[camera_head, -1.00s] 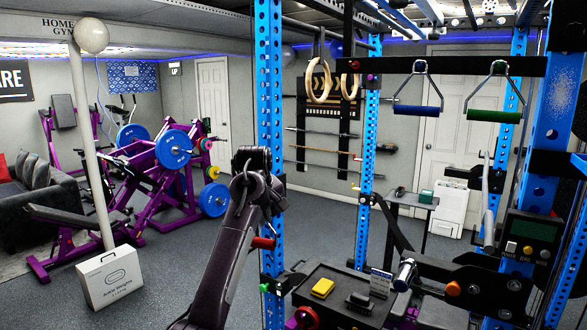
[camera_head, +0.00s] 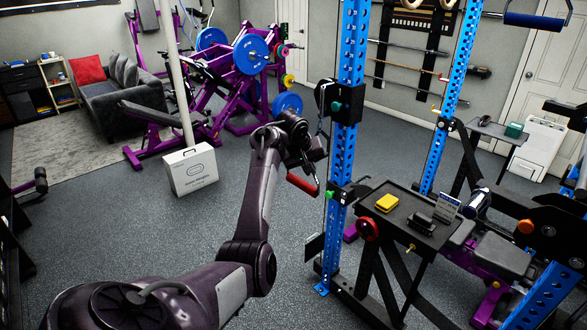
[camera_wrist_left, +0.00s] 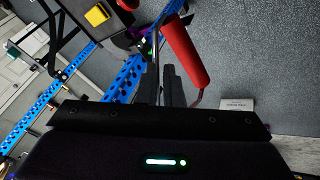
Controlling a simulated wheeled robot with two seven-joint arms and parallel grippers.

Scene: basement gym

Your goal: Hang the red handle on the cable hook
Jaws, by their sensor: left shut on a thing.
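The red handle (camera_head: 302,184) hangs below my left gripper (camera_head: 308,150), just left of the blue rack upright. In the left wrist view the red grip (camera_wrist_left: 185,55) lies tilted beyond the dark fingers (camera_wrist_left: 172,86), and its thin metal frame runs back to them. My left gripper is shut on the handle, apparently at this frame. A black block (camera_head: 326,99) with a green knob sits on the upright, with a thin cable or metal piece beside it. The cable hook is too small to make out clearly there. My right gripper is out of view.
The blue upright (camera_head: 346,150) stands close right of the handle. A white box (camera_head: 190,171) stands on the floor left.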

